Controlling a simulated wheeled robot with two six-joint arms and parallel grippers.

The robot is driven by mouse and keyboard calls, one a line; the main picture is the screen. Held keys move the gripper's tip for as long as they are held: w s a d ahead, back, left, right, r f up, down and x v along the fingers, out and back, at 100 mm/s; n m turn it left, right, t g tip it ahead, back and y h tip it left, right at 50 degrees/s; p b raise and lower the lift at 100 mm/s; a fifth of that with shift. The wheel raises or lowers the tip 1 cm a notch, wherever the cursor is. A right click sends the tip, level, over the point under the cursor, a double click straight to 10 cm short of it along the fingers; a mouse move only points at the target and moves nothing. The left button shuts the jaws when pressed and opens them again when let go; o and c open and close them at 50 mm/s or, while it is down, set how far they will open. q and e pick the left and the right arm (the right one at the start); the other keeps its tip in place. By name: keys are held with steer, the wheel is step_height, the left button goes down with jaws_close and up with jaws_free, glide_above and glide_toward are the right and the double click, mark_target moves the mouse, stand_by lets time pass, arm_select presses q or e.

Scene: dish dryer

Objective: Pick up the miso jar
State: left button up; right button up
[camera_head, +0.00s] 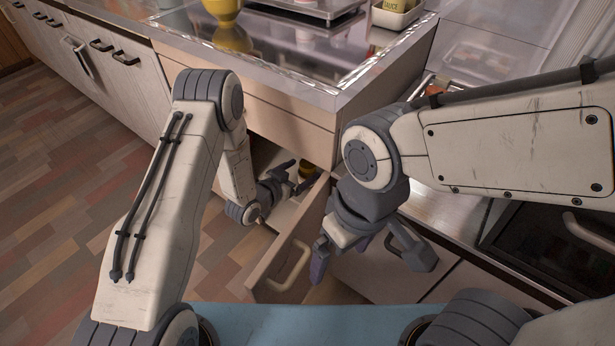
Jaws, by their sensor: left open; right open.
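A small jar with a dark top and yellowish side (307,170), apparently the miso jar, stands inside the open drawer (292,236) under the counter. It is partly hidden by my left gripper and the drawer wall. My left gripper (299,177) is open, inside the drawer beside the jar, with its fingertips close to it. I cannot tell whether they touch it. My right gripper (368,262) is open and empty, pointing down outside the drawer, at the right of the drawer front.
The counter (300,75) overhangs the drawer. A lower metal worktop (450,215) lies at the right, above an oven (550,240). The wooden floor at left is clear.

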arm_select(q)
steer(key=b+x, duration=0.1)
steer(key=x, duration=0.3)
steer(key=shift+w+a, duration=0.15)
jaws_close()
steer(key=shift+r, duration=0.1)
